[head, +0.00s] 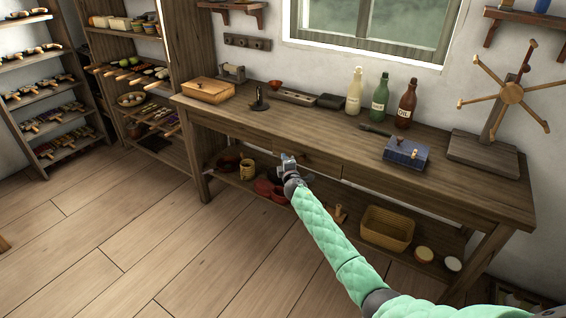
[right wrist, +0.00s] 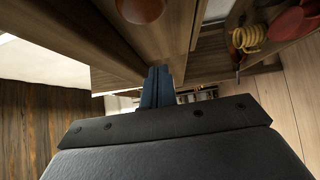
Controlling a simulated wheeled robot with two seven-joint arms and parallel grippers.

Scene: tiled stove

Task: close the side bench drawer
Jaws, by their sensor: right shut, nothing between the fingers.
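The wooden side bench (head: 240,115) runs along the wall, with a drawer front (head: 322,163) under its top. My right gripper (head: 288,160) is at the drawer front, beside the dark round knob (head: 307,154). In the right wrist view the shut fingers (right wrist: 157,88) point toward the wooden front, with the brown knob (right wrist: 140,8) just above them. Nothing is between the fingers. I cannot tell whether the fingertips touch the wood. The gripper hides part of the front, and how far the drawer stands out is unclear. My left gripper is not in view.
The bench top holds a wooden box (head: 208,90), several bottles (head: 379,97), a blue box (head: 406,153) and a spoked wheel stand (head: 511,93). The lower shelf holds a basket (head: 387,228) and pots. Open floor (head: 130,235) lies in front.

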